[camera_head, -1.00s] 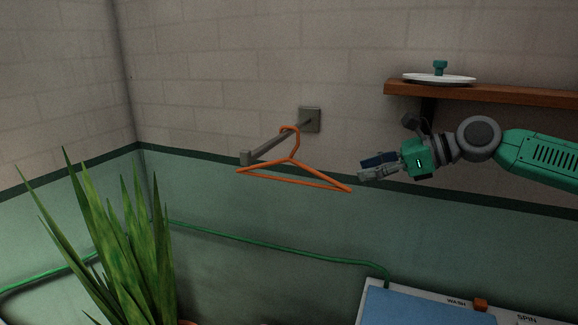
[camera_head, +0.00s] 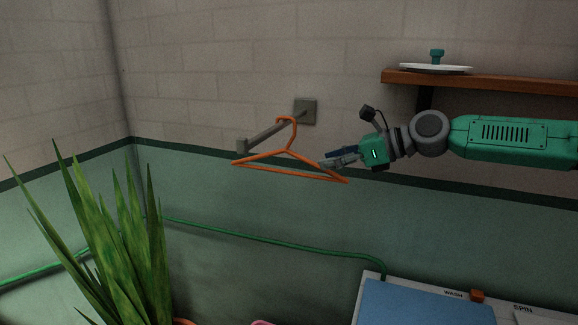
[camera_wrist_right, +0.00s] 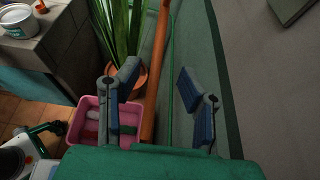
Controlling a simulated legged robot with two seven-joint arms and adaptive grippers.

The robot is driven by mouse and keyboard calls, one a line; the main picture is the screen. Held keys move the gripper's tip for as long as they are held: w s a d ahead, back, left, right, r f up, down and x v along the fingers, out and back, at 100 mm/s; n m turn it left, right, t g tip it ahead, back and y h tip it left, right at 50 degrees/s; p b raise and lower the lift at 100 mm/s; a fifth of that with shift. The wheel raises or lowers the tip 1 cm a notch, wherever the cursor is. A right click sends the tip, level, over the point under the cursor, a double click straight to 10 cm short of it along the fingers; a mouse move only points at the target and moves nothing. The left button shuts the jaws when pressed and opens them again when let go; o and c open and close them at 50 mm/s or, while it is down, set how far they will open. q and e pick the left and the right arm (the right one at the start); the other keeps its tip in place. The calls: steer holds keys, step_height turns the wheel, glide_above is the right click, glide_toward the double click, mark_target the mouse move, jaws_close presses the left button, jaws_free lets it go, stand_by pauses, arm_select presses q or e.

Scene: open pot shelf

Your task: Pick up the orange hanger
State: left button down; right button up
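The orange hanger (camera_head: 270,169) hangs by its hook from a grey wall bar (camera_head: 264,135) in the head view. My right gripper (camera_head: 324,161) reaches in from the right and overlaps the hanger's right sloping arm. In the right wrist view the fingers (camera_wrist_right: 158,80) are spread apart, with an orange strip of the hanger (camera_wrist_right: 156,75) between them in the picture, closer to the left finger. No finger is seen clamped on it; whether one touches it I cannot tell. My left gripper is not in view.
A wooden shelf (camera_head: 500,82) with a white lid (camera_head: 420,68) is above my right arm. A spiky plant (camera_head: 115,235) stands lower left. A blue-topped washer (camera_head: 425,305) is lower right. The wrist view shows a pink basin (camera_wrist_right: 85,125) below.

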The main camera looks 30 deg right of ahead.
mark_target(308, 159)
steer(key=x, duration=0.4)
steer(key=shift+a+r+b, duration=0.2)
steer(key=shift+a+b, duration=0.1)
steer(key=shift+a, duration=0.05)
steer(key=shift+w+a+f, duration=0.15)
steer(key=shift+w, duration=0.15)
steer(key=shift+w+f, duration=0.1)
steer(key=shift+w, duration=0.05)
steer(key=shift+d, duration=0.35)
steer(key=c, duration=0.6)
steer(key=shift+a, duration=0.15)
jaws_close()
steer(key=shift+a, duration=0.3)
